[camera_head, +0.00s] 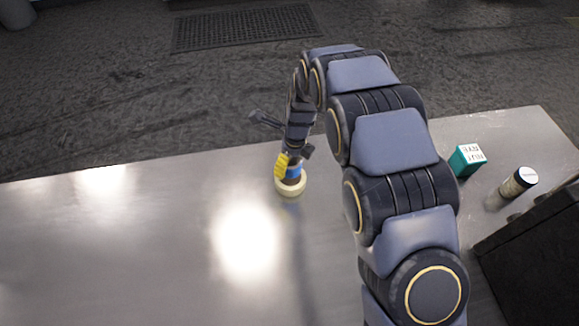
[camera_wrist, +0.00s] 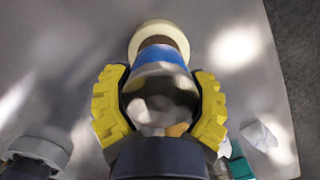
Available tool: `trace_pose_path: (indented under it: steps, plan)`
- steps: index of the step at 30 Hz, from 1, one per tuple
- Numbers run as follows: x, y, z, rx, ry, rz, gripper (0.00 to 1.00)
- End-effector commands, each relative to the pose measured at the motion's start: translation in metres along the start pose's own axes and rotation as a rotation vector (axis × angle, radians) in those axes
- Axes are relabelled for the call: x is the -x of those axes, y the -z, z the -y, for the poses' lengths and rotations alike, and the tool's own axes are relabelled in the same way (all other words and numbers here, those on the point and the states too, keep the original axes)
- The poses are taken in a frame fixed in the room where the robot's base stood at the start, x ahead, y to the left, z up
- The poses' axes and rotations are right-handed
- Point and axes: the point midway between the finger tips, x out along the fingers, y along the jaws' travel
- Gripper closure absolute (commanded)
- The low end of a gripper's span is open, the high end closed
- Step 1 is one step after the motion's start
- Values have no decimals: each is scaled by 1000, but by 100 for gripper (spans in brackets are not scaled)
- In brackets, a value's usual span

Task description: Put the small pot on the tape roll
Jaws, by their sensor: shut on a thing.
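The small pot (camera_head: 295,172) has a blue band and a brown lower part. In the wrist view the pot (camera_wrist: 160,57) shows its blue band and a grey, shiny upper part. My gripper (camera_head: 288,167) has yellow fingers, shut on the pot from both sides; they also show in the wrist view (camera_wrist: 160,103). The cream tape roll (camera_head: 290,190) lies flat on the table directly below the pot. Its rim shows past the pot in the wrist view (camera_wrist: 158,27). I cannot tell whether the pot touches the roll or is just above it.
A black case (camera_head: 530,250) is at the right front edge. The table's left side is clear.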

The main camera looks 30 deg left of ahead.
Motion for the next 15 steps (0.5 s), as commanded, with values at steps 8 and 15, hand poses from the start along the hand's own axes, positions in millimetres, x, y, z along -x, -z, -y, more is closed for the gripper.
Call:
trace_pose_path:
  steps: [8,15]
  plan:
    - [-30,4,0,0,0,0,70]
    - [-30,4,0,1,1,1,70]
